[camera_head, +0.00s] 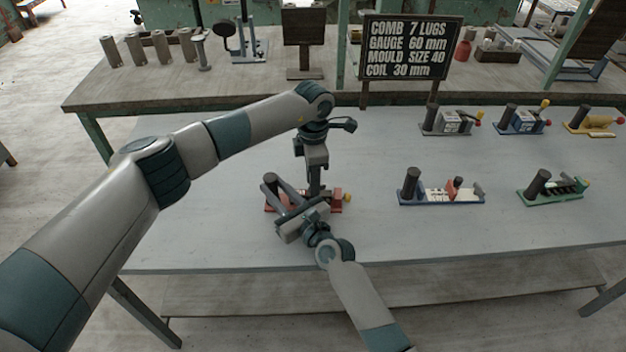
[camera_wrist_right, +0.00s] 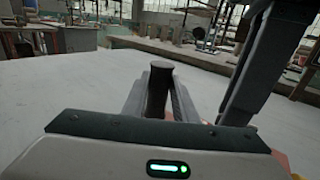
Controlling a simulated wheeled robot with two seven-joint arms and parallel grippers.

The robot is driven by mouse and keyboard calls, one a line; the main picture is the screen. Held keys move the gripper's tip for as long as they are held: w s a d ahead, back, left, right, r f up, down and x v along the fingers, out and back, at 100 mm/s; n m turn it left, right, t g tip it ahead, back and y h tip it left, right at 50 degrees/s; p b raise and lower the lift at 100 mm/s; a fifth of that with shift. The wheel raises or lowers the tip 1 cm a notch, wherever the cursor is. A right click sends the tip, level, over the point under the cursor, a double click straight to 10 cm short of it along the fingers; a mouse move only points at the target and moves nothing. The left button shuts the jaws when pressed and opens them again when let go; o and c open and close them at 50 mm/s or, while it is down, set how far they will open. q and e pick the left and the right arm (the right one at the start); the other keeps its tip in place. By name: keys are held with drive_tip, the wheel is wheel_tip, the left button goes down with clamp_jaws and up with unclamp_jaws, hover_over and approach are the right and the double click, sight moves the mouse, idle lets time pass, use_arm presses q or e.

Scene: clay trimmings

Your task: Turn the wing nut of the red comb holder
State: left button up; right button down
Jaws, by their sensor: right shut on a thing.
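The red comb holder (camera_head: 337,199) lies on the grey table, largely hidden behind my two grippers. A small yellow part (camera_head: 347,197) shows at its right end; I cannot tell if it is the wing nut. My right gripper (camera_head: 272,187) comes in from the front and is shut on the dark upright handle (camera_wrist_right: 157,90) at the holder's left end. In the right wrist view that handle stands between the two fingers. My left gripper (camera_head: 314,194) points straight down over the middle of the holder. Its fingertips are hidden, so its opening and any contact are unclear.
A blue comb holder (camera_head: 440,197) and a green one (camera_head: 553,192) stand to the right. Several more stand at the back right, including a yellow one (camera_head: 594,125). A black sign (camera_head: 410,47) stands behind. The table (camera_head: 200,225) is clear left of the red holder.

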use_arm(q)
drive_tip(key=shift+c, duration=0.4)
clamp_jaws()
drive_tip(key=shift+s+n, duration=0.15)
drive_tip(key=shift+n, duration=2.25)
drive_tip(key=shift+o, duration=0.4)
unclamp_jaws()
drive_tip(key=shift+r, duration=0.1)
wheel_tip(320, 180, up, 12)
